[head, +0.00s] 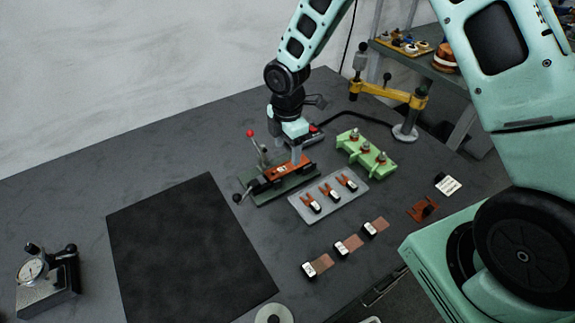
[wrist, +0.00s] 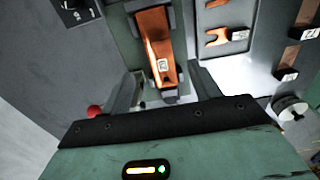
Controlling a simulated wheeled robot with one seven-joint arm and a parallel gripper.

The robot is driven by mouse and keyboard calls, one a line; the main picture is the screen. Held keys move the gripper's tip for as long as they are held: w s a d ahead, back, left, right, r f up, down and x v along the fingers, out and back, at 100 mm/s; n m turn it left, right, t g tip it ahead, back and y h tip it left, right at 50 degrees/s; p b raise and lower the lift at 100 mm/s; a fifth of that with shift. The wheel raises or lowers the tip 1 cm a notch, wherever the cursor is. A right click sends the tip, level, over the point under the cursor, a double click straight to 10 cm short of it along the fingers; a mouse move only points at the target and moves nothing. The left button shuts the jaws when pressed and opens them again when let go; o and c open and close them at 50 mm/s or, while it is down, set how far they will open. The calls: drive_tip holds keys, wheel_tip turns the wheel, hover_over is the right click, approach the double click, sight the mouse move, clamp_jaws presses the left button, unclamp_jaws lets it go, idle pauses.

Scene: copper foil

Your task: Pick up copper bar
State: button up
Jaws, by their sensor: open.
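A copper bar (head: 290,169) with a small white label lies on a dark green fixture (head: 265,192) with a red-knobbed lever. In the wrist view the copper bar (wrist: 155,32) runs upward from between my fingers. My gripper (head: 286,156) is over the fixture, close to the bar. In the wrist view my gripper (wrist: 165,75) is open, with one finger on each side of the bar's near end. The fingers look apart from the bar. My wrist hides part of the fixture in the head view.
A grey tray (head: 327,208) with several forked copper pieces lies to the right. Labelled copper strips (head: 322,262) lie in front. A green stand (head: 366,153) and a yellow arm holder (head: 388,92) stand behind. A black mat (head: 190,250) is clear; a dial gauge (head: 45,280) stands left.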

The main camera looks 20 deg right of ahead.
sight(287, 167)
drive_tip(key=shift+f+p, duration=0.95)
drive_tip(key=shift+f, duration=1.6)
drive_tip(key=c, duration=1.2)
